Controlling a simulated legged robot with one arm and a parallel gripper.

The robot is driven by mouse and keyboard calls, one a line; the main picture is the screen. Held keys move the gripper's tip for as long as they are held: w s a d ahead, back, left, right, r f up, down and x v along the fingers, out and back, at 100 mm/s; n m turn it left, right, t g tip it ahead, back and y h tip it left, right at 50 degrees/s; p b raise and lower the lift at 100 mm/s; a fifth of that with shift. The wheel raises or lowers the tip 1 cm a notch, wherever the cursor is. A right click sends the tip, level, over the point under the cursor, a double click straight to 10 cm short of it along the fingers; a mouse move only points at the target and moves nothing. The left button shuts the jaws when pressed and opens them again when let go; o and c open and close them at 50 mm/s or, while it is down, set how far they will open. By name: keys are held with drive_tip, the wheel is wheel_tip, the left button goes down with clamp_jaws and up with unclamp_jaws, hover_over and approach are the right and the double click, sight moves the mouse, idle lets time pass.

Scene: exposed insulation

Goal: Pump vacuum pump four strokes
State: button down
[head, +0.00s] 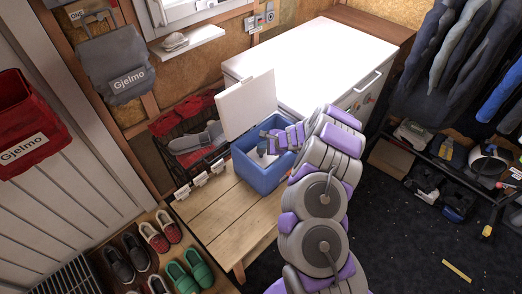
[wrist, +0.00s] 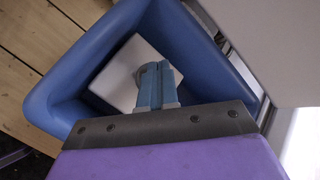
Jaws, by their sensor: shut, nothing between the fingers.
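I cannot make out a vacuum pump for certain in either view. My gripper (head: 262,149) is at the open blue cooler box (head: 262,180) on the wooden bench, with its fingers pointing down into the box. In the wrist view my gripper (wrist: 155,72) is shut and empty. The part of the box's inside beneath my gripper is hidden.
The box's white lid (head: 247,103) stands open at the back. A white chest (head: 300,60) is behind it. The wooden bench (head: 222,215) is bare in front. Shoes (head: 188,275) lie at lower left. A low rack (head: 405,175) of tools stands at right. Dark floor (head: 400,245) is mostly clear.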

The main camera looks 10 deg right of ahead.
sight(263, 151)
drive_tip(key=shift+f+b, duration=1.15)
drive_tip(key=shift+f, duration=0.15)
idle(1.0)
drive_tip(key=shift+s+a+f+b, duration=0.1)
drive_tip(key=shift+s+f+b, duration=0.5)
drive_tip(key=shift+f, duration=0.45)
idle(0.5)
drive_tip(key=shift+s, duration=0.1)
drive_tip(key=shift+w+r+p, duration=0.2)
drive_tip(key=shift+r+p, duration=0.2)
drive_tip(key=shift+r, duration=0.15)
drive_tip(key=shift+w+r+p, duration=0.15)
drive_tip(key=shift+r+p, duration=0.25)
drive_tip(key=shift+r, duration=0.1)
wheel_tip(263, 151, up, 2)
drive_tip(key=shift+w+r+p, duration=0.1)
drive_tip(key=shift+p, duration=0.2)
drive_tip(key=shift+w, duration=0.1)
drive_tip(key=shift+r, duration=0.3)
drive_tip(key=shift+w+r+p, duration=0.1)
drive_tip(key=shift+r+p, duration=1.45)
drive_tip(key=shift+r, duration=0.8)
